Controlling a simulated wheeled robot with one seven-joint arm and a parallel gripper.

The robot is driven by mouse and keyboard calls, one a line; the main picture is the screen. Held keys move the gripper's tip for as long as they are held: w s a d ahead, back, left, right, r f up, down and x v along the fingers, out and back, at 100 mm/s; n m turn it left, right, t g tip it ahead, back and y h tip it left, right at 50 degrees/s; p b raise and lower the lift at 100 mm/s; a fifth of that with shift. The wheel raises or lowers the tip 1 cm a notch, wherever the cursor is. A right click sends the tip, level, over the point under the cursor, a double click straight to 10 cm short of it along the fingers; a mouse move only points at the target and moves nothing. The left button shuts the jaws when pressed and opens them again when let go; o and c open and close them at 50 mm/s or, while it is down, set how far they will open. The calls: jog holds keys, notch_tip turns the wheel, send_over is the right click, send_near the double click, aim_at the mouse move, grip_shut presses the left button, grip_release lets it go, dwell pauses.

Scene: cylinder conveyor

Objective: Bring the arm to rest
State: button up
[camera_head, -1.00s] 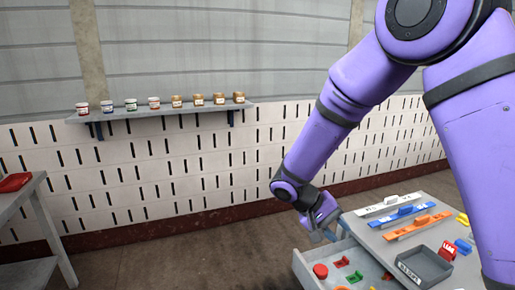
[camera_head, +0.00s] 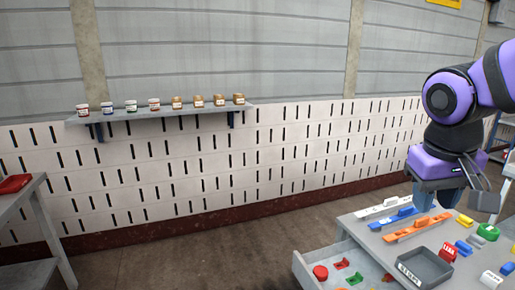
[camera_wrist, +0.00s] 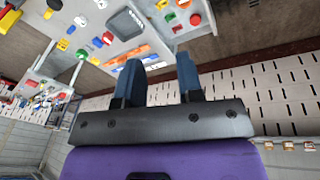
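My purple arm is folded at the right of the head view. My gripper (camera_head: 436,197) hangs fingers-down above the back right of the grey workbench (camera_head: 355,226). In the wrist view my gripper (camera_wrist: 159,78) shows two blue fingers well apart, with nothing between them. It touches nothing that I can see.
The bench holds white, blue and orange holders (camera_head: 418,228), a dark tray (camera_head: 425,268) and small coloured pieces. Its drawer (camera_head: 318,262) stands open with red and green pieces inside. A wall shelf (camera_head: 165,112) carries several jars. A side table (camera_head: 25,205) stands left. Open floor lies between.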

jog(key=s+d+r+t+y, duration=0.1)
jog(key=s+r+t, duration=0.2)
jog(key=s, duration=0.4)
jog(key=shift+s+t+y, duration=0.3)
jog(key=shift+s+y, duration=0.1)
